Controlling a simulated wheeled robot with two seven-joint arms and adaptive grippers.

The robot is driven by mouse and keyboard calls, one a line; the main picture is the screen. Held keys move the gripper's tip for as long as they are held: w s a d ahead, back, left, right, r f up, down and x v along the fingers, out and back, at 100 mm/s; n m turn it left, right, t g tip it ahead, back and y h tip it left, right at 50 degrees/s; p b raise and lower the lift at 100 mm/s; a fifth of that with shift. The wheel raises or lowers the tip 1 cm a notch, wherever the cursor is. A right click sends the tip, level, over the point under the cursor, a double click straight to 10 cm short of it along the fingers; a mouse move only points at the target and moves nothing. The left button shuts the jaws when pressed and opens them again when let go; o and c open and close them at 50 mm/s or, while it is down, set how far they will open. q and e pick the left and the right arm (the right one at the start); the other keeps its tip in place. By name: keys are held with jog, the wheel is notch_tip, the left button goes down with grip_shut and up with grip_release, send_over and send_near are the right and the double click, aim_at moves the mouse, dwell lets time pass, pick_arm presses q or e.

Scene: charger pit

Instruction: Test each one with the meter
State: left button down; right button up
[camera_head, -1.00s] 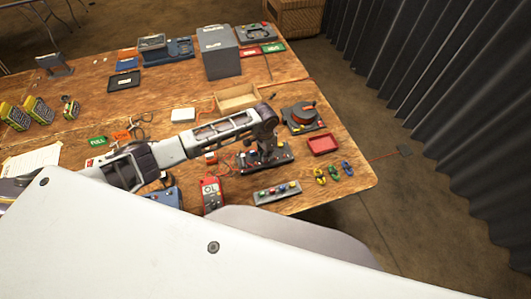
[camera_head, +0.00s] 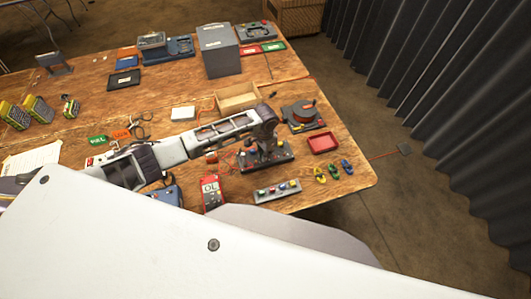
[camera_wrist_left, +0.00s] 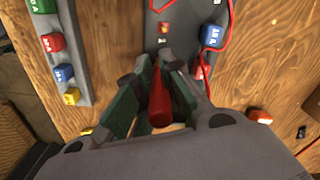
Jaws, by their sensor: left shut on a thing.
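My left gripper (camera_head: 264,158) is over a dark board (camera_head: 282,160) on the bench. In the left wrist view its green-padded fingers (camera_wrist_left: 158,98) are shut on a red probe (camera_wrist_left: 161,103). The probe's tip is hidden, so I cannot tell whether it touches anything. A red meter (camera_head: 211,190) lies left of the board; its display reads OL. A grey strip (camera_head: 268,196) with several coloured blocks lies in front of the board. My right gripper is out of view.
Small coloured clips (camera_head: 333,171) lie near the right edge. A grey box (camera_head: 217,55) stands at the back. A blue device (camera_head: 168,193) is left of the meter.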

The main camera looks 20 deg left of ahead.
pick_arm(q)
jog(key=shift+p, duration=0.45)
dwell(0.8)
jog(key=shift+f, duration=0.25)
dwell(1.0)
jog(key=c, duration=1.5)
grip_release()
jog(key=shift+o, duration=0.4)
jog(key=shift+o, duration=1.4)
jog(key=shift+r, duration=3.75)
